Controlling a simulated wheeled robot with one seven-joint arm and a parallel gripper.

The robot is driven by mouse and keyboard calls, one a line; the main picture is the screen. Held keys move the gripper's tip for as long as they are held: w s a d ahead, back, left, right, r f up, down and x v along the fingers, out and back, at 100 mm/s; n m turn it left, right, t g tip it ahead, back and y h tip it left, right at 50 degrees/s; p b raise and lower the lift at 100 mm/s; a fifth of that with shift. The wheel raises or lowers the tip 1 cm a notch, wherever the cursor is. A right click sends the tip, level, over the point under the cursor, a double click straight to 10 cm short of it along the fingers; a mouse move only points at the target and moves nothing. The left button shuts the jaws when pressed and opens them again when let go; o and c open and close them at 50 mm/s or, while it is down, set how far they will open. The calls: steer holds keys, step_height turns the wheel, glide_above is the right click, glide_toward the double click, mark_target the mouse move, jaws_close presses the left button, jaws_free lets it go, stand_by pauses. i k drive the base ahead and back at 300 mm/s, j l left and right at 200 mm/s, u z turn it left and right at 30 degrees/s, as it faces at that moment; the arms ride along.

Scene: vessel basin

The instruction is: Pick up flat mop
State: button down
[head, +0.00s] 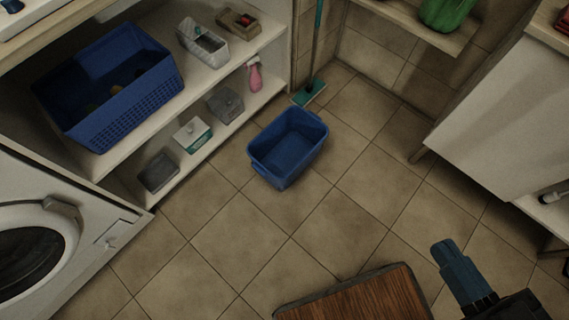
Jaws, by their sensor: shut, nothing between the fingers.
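The flat mop (309,93) stands in the far corner of the tiled floor. Its teal handle rises nearly upright past the top edge of the picture, and its small flat teal head rests on the floor just behind the blue basin. My gripper (442,247) is at the lower right, shut and empty, with its blue fingers together. It is well apart from the mop, with open floor and the basin's area between them.
A blue basin (288,147) stands on the floor in front of the mop. Shelves (212,150) with boxes and a washing machine (45,240) line the left. A white cabinet (500,110) is at right. A wood-topped surface (365,300) is at the bottom; middle floor is clear.

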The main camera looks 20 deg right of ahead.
mark_target(315, 87)
steer(key=i+l, duration=0.2)
steer(key=i, duration=0.2)
steer(key=i+l+z, duration=0.15)
steer(key=i+l, duration=0.25)
steer(key=i, duration=0.35)
steer(key=z, duration=0.05)
